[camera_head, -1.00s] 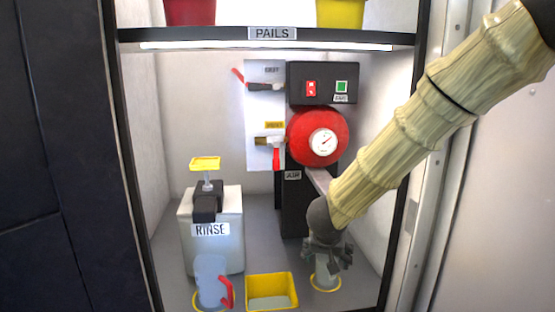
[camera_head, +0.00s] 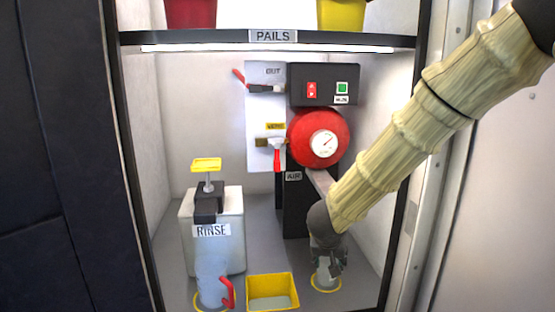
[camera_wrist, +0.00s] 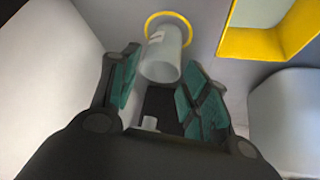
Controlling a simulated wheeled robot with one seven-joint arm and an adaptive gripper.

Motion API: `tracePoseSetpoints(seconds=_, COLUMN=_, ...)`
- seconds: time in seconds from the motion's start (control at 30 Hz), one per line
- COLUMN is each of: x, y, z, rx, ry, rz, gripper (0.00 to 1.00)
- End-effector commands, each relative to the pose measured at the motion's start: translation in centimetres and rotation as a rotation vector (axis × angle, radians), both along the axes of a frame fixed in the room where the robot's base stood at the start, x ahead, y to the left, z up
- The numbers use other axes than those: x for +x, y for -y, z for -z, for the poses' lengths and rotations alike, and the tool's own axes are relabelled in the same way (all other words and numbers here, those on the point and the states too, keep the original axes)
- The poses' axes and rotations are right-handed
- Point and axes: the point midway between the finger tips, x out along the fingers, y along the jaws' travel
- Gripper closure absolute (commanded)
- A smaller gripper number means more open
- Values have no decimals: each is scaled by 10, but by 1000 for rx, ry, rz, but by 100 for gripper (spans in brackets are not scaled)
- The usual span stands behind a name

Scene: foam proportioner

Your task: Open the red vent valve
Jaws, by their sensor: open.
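The red vent valve lever (camera_head: 277,160) hangs straight down from a small valve body on the white panel, under a yellow label. My gripper (camera_head: 328,262) is well below it and to its right, low near the cabinet floor and apart from the lever. In the wrist view my gripper (camera_wrist: 162,95) is open, with teal-padded fingers spread. A pale grey cylinder (camera_wrist: 164,58) stands in a yellow ring just beyond and partly between the fingers; I cannot tell whether they touch it. The lever does not show in the wrist view.
A red pressure tank (camera_head: 318,138) with a gauge sits right of the lever. Another red-tipped lever (camera_head: 239,76) is above. The cabinet's right edge (camera_head: 398,230) is near my arm.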

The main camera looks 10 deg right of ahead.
Motion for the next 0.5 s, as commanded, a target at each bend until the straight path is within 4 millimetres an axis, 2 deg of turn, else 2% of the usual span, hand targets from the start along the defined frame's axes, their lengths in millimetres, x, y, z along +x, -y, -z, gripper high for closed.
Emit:
tracePoseSetpoints(seconds=0.03, x=-1, y=3, z=-5, rx=-22, ry=-2, rz=-4, gripper=59)
tracePoseSetpoints(seconds=0.3, x=0, y=19, z=-6, rx=-173, ry=44, rz=-41, gripper=59)
tracePoseSetpoints(seconds=0.5, x=3, y=19, z=-11, rx=-254, ry=127, rz=-101, gripper=59)
